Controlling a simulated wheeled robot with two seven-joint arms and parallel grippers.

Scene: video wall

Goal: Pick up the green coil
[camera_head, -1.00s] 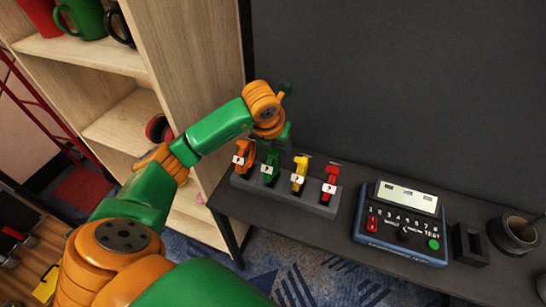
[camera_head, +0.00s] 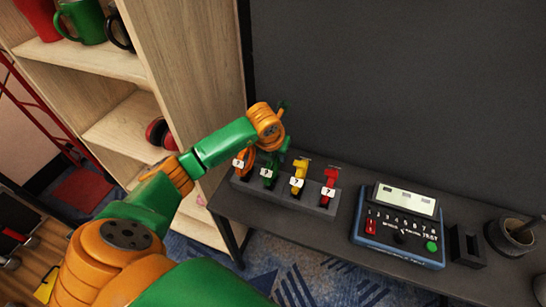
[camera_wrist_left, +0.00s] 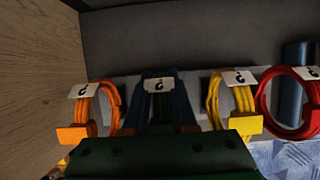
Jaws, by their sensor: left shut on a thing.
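The green coil (camera_head: 266,174) stands upright in the dark rack (camera_head: 318,208) on the desk, second from the left, with a white question-mark tag. My left gripper (camera_head: 277,160) is directly over it with its fingers down, shut on the coil and hiding much of it. In the left wrist view the tag of the green coil (camera_wrist_left: 158,85) shows between the two dark fingers of my left gripper (camera_wrist_left: 160,105). The coil still appears to be at its place in the rack. My right gripper is not in view.
An orange coil (camera_head: 242,160) is close on the left; a yellow coil (camera_head: 299,172) and a red coil (camera_head: 329,186) are on the right. A tester box (camera_head: 400,225) stands farther right on the desk. A wooden shelf (camera_head: 195,70) rises at the left, a dark wall behind.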

